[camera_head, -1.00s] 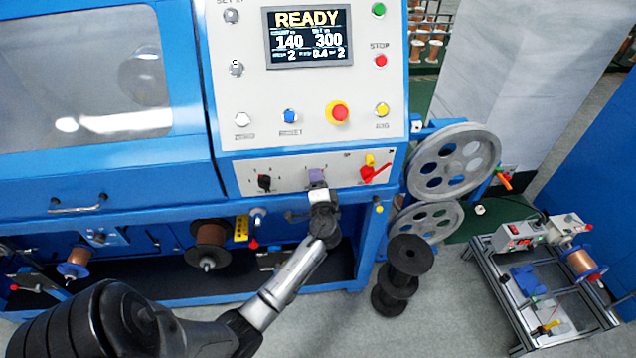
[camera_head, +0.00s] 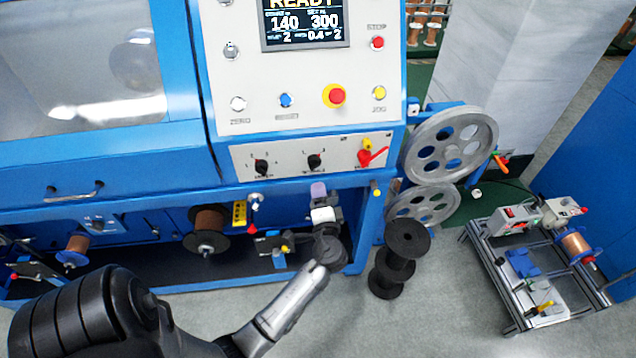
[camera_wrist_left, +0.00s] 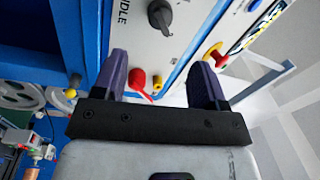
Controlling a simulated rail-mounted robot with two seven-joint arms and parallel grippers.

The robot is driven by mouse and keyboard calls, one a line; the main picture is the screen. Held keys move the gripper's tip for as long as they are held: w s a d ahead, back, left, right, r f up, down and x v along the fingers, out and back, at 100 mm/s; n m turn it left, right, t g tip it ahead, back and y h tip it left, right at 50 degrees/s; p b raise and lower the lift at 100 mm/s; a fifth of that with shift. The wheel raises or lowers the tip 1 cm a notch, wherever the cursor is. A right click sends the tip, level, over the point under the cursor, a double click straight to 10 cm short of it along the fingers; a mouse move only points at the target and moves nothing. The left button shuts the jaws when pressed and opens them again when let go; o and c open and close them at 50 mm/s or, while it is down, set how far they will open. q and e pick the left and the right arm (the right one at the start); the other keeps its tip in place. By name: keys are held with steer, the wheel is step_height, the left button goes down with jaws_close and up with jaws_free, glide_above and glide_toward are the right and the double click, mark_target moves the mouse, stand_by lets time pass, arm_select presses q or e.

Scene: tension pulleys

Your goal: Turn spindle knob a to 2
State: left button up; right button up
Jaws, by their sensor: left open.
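Two black knobs sit on the white lower panel: a left one (camera_head: 261,167) and a right one (camera_head: 314,160). Their labels are too small to read in the head view. My left gripper (camera_head: 318,190) is open and empty, just below the right knob and apart from it. In the left wrist view the purple fingers of my left gripper (camera_wrist_left: 158,65) stand wide apart with nothing between them. A black knob (camera_wrist_left: 160,15) shows beyond them, beside lettering ending in "NDLE". I cannot tell its exact setting. My right gripper is out of view.
A red lever (camera_head: 371,157) is right of the knobs. Above are push buttons, a red emergency button (camera_head: 336,96) and a display (camera_head: 305,25). Grey spoked wheels (camera_head: 450,145) and stacked black spools (camera_head: 406,240) stand to the right.

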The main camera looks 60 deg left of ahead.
arm_select(q)
steer(key=shift+v, duration=1.5)
steer(key=shift+a, duration=0.1)
